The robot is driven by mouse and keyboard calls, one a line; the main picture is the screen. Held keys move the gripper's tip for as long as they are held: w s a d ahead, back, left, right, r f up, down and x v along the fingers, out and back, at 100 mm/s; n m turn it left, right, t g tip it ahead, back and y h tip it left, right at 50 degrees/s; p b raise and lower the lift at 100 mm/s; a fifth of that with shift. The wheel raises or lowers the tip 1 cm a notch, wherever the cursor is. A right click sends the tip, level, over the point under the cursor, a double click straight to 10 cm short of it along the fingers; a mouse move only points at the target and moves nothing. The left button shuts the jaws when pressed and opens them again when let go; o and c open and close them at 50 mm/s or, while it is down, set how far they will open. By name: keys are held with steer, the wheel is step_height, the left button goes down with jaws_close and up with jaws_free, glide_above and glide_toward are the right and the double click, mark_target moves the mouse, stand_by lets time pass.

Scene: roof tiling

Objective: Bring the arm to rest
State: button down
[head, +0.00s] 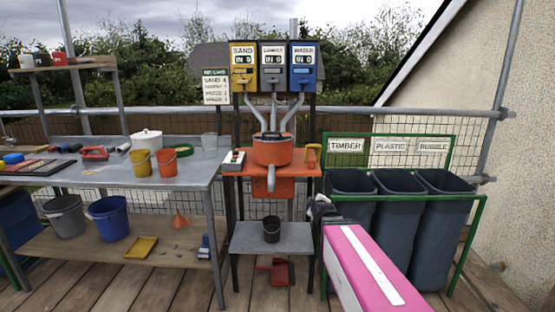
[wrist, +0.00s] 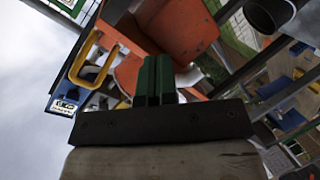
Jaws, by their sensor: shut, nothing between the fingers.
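My arm shows as a pink link with a white stripe at the lower right of the head view. It reaches forward, with my dark gripper (head: 322,208) at its far end, in front of the orange mixer stand and left of the dark bins. In the wrist view my gripper's two green fingers (wrist: 154,80) are together, with nothing between them. Orange surfaces of the mixer stand (wrist: 180,28) lie beyond the fingers. The fingertips are too small to make out in the head view.
An orange mixer (head: 272,150) stands on an orange table, with a black bucket (head: 271,230) on the grey shelf below. Three dark bins (head: 393,225) stand at the right. A grey workbench (head: 190,172) with buckets and tools stands at the left. The front plank floor is partly clear.

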steer(key=s+d+f+m+g, duration=0.2)
steer(key=s+f+m+g, duration=0.9)
steer(key=s, duration=1)
step_height(320, 180, down, 6)
steer(key=g, duration=0.3)
steer(key=shift+d+f+m+h, duration=0.15)
steer(key=shift+d+m+h, duration=0.2)
steer(key=shift+m+h, duration=0.05)
